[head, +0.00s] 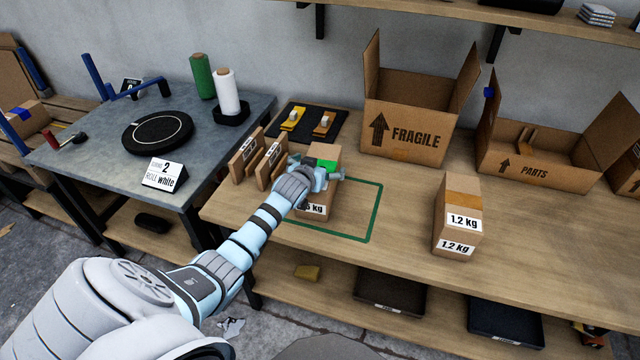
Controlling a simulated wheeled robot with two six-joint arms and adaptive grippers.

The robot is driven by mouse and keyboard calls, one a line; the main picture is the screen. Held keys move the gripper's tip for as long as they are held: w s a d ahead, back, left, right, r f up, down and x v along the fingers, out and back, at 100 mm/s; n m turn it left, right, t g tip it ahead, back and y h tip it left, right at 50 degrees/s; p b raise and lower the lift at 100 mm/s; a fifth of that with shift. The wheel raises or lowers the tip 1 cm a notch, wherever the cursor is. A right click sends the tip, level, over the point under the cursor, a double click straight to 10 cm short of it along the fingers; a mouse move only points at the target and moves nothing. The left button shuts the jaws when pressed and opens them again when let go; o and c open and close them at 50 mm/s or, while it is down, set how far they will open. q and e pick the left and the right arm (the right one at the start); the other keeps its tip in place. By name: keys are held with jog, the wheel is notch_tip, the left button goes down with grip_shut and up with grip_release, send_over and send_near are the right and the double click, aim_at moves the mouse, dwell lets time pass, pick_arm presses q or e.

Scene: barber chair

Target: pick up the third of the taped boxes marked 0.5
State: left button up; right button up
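A tan box (318,209) with green tape on its top stands at the left of the wooden bench, at the green outlined area. My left gripper (319,176) is right at the upper part of this box. The fingers are small and partly hidden, so I cannot tell whether they grip it. Another box (458,213) with brown tape and two "1.2 kg" labels stands apart to the right. My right gripper is not in view.
Flat cartons (246,156) stand just left of the gripper. A black mat (333,133) with two small items lies behind. An open FRAGILE box (408,132) and PARTS box (530,169) stand at the back.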

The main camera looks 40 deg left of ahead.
pick_arm(q)
jog(key=shift+s+r, duration=0.1)
jog(key=c, duration=2)
jog(key=shift+o, duration=0.2)
jog(key=shift+r, duration=0.1)
jog(key=shift+c, duration=0.2)
